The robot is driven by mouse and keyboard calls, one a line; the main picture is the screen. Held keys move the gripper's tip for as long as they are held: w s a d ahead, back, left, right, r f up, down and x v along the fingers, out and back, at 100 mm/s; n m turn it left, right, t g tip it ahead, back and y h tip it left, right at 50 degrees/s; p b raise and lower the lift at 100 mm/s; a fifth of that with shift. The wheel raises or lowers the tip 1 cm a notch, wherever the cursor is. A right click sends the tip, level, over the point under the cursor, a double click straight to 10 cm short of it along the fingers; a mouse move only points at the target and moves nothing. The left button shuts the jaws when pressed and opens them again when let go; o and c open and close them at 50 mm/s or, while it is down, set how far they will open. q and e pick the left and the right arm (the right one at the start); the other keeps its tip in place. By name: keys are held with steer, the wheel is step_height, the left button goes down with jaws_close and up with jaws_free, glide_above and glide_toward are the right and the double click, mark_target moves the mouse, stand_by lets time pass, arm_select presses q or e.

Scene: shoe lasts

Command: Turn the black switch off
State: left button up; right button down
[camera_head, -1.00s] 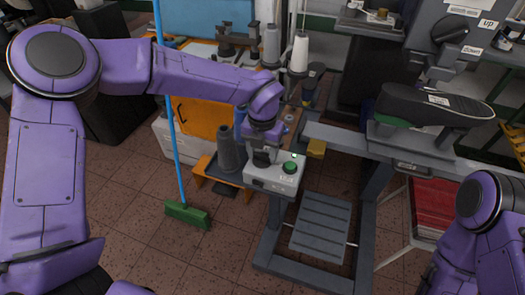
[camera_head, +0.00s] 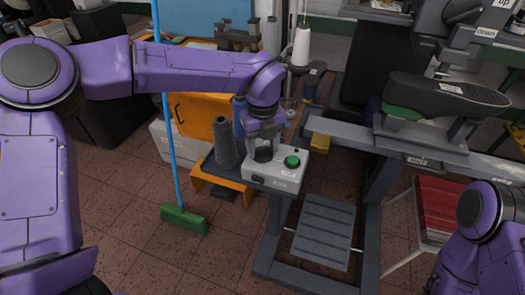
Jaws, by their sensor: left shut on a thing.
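The control box (camera_head: 276,178) is light grey and sits at the front corner of the grey machine frame. It has a green round button (camera_head: 292,161) on its top right. A small indicator behind that button looks dark. My left gripper (camera_head: 263,153) points down onto the left part of the box top. It is shut on the black switch (camera_head: 263,156), which shows as a dark shape between the fingers and is mostly hidden. The switch's exact angle cannot be told. My right arm shows at the lower right, with its gripper out of view.
A green broom (camera_head: 184,219) with a blue handle stands further left. A black shoe last (camera_head: 446,95) is on the machine at right. The grey treadle (camera_head: 324,234) is below the box.

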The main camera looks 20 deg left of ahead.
mark_target(263, 148)
arm_select(q)
steer(key=n+b, duration=0.6)
steer(key=shift+f, duration=0.25)
steer(key=shift+r+n+b, duration=0.2)
steer(key=shift+n+b, duration=1.55)
steer(key=shift+n, duration=0.05)
steer(key=shift+r, duration=0.1)
steer(key=o, duration=1)
steer(key=shift+o, duration=0.2)
step_height(263, 148, up, 10)
steer(key=p, duration=0.1)
steer(key=shift+r, duration=0.25)
steer(key=shift+d, duration=0.1)
